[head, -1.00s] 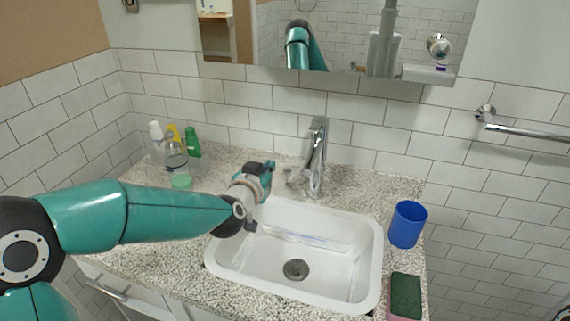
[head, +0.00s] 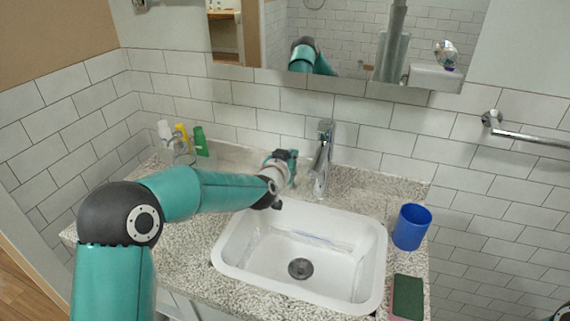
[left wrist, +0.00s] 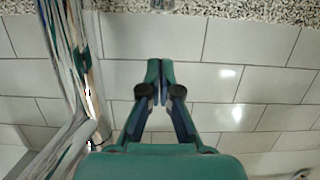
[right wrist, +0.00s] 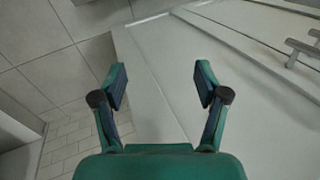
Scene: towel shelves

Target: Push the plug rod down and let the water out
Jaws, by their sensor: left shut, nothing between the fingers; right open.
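The chrome faucet (head: 322,160) stands behind the white sink (head: 232,262). The dark round drain (head: 300,268) shows in the basin floor; faint bluish lines cross the basin, and I cannot tell the water level. I cannot make out the plug rod in the head view. My left gripper (head: 290,156) is shut and empty, just left of the faucet above the back of the counter. My right gripper (right wrist: 160,82) is open and empty.
Several bottles, one of them green (head: 201,142), stand at the counter's back left. A blue cup (head: 411,227) and a green-topped sponge (head: 407,297) are right of the sink. The tiled wall and mirror rise close behind the faucet. The right gripper faces plain pale panels.

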